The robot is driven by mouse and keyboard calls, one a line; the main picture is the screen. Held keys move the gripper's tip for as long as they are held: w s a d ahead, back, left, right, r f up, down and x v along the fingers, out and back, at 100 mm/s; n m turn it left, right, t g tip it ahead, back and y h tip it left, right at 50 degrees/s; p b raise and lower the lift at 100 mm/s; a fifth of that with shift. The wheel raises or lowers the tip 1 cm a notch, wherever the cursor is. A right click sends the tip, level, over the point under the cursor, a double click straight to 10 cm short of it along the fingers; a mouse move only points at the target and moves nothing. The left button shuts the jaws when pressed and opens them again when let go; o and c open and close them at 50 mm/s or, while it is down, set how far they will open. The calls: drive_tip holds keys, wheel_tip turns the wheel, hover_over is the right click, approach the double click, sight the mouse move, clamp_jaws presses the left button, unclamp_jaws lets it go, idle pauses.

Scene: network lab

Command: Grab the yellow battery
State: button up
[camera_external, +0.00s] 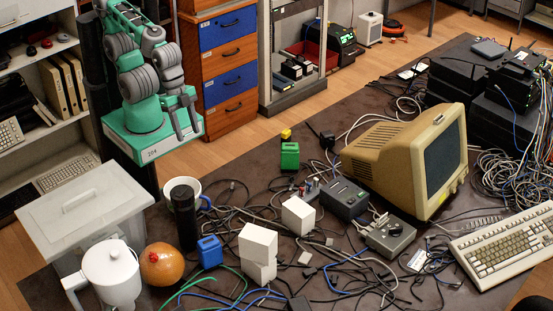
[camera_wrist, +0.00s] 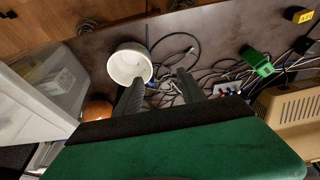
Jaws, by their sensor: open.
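The yellow battery (camera_external: 286,133) is a small yellow block on the dark table, near its far edge, just behind a green battery (camera_external: 289,157). In the wrist view the yellow battery (camera_wrist: 299,15) shows at the top right corner, with the green one (camera_wrist: 258,62) below and left of it. My gripper (camera_external: 187,122) is well to the left of the yellow battery, raised and pointing down. In the wrist view my gripper (camera_wrist: 160,90) has its two dark fingers apart with nothing held between them; a white mug (camera_wrist: 128,63) lies beyond the left finger.
A beige monitor (camera_external: 405,155) stands right of the batteries. Tangled cables, white boxes (camera_external: 298,215) and a blue battery (camera_external: 210,251) fill the middle and front. A dark cylinder (camera_external: 184,220) and a translucent bin (camera_external: 85,205) stand left. Bare table lies around the yellow battery.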

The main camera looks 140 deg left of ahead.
drive_tip(key=n+g+y+b, duration=0.4)
drive_tip(key=n+y+b, duration=0.55)
drive_tip(key=n, duration=0.55)
approach(283, 137)
drive_tip(key=shift+h, duration=0.35)
drive_tip(key=w+d, duration=0.1)
drive_tip(key=w+d+f, duration=0.1)
drive_tip(key=d, duration=0.1)
drive_tip(key=w+d+f, duration=0.1)
drive_tip(key=w+d, duration=0.1)
drive_tip(key=shift+d+f, duration=0.15)
drive_tip(key=shift+d, duration=0.1)
drive_tip(key=s+a+n+y, duration=0.1)
drive_tip(key=a, duration=0.1)
drive_tip(key=s+a+f+n+g+y+b, duration=0.1)
drive_tip(key=a+n+y, duration=0.1)
drive_tip(key=a, duration=0.1)
drive_tip(key=s+a+f+n+g+y+b, duration=0.1)
drive_tip(key=a+n, duration=0.1)
drive_tip(key=a, duration=0.1)
drive_tip(key=shift+s, duration=0.1)
drive_tip(key=shift+y, duration=0.3)
drive_tip(key=x, duration=0.7)
drive_tip(key=shift+s+a+f, duration=0.1)
drive_tip(key=shift+a+f, duration=0.05)
drive_tip(key=shift+a, duration=0.05)
clamp_jaws()
